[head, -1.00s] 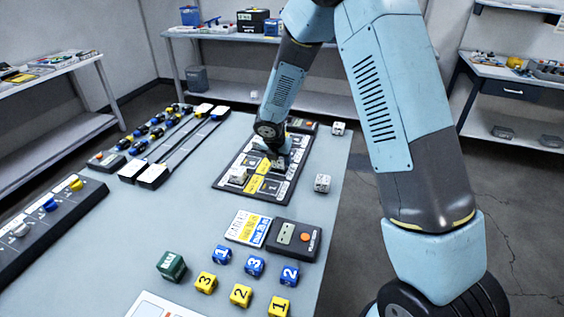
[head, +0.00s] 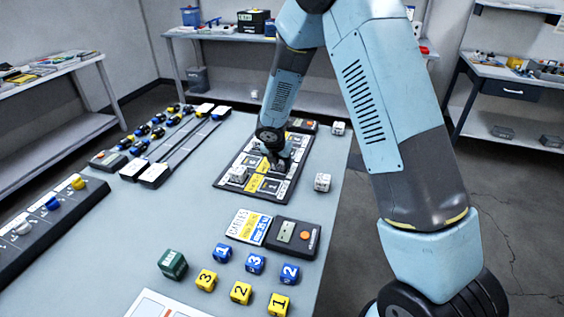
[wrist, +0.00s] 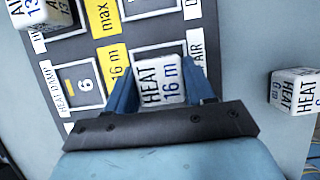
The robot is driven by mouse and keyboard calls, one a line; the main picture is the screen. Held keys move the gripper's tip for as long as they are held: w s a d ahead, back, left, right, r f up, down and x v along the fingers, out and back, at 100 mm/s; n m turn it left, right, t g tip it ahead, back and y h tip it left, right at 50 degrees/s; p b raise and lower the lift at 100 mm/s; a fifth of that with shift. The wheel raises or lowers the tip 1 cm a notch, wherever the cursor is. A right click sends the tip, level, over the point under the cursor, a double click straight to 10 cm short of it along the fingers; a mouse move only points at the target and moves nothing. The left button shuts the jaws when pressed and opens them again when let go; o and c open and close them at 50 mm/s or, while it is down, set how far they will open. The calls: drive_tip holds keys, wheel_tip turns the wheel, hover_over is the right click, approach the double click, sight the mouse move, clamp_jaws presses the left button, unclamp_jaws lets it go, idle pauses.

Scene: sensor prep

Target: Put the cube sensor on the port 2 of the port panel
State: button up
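The port panel (head: 253,155) is a dark board with light-framed square ports and yellow strips, lying on the table. It also shows in the wrist view (wrist: 50,72). My gripper (head: 277,167) points down over the panel's right half. In the wrist view my gripper (wrist: 162,78) has its two blue fingers against both sides of a white cube sensor (wrist: 161,80) marked HEAT 16 m. The cube is over or in a port whose number it hides; I cannot tell if it touches the panel. A port marked 6 (wrist: 85,85) is bare beside it.
Another white cube (head: 238,175) sits on the panel's left side. Two white cubes (head: 322,182) (head: 338,128) are on the table right of the panel. A dark meter (head: 292,238) and several numbered blue and yellow cubes (head: 240,293) lie nearer. The table's left middle is clear.

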drive_tip(key=o, duration=0.4)
drive_tip(key=shift+s+f, duration=0.4)
drive_tip(key=shift+f, duration=0.2)
drive_tip(key=shift+w+r, duration=0.15)
drive_tip(key=shift+r, duration=0.25)
drive_tip(key=v, duration=1.2)
drive_tip(key=shift+w+r, duration=0.35)
drive_tip(key=s+d+r+m, duration=0.6)
drive_tip(key=d+r+m, duration=0.2)
drive_tip(key=r, duration=0.1)
drive_tip(key=s+d+r+m, duration=0.5)
drive_tip(key=d+r+m, duration=0.3)
drive_tip(key=s+d+r+m, duration=0.3)
drive_tip(key=s+m, duration=0.5)
drive_tip(key=s, duration=0.1)
drive_tip(key=s+d+r+m+t+y, duration=0.1)
drive_tip(key=s+d+r+m, duration=0.2)
drive_tip(key=s+m, duration=0.5)
drive_tip(key=shift+s+d+r, duration=0.25)
drive_tip(key=shift+s+d, duration=0.4)
drive_tip(key=shift+s, duration=0.25)
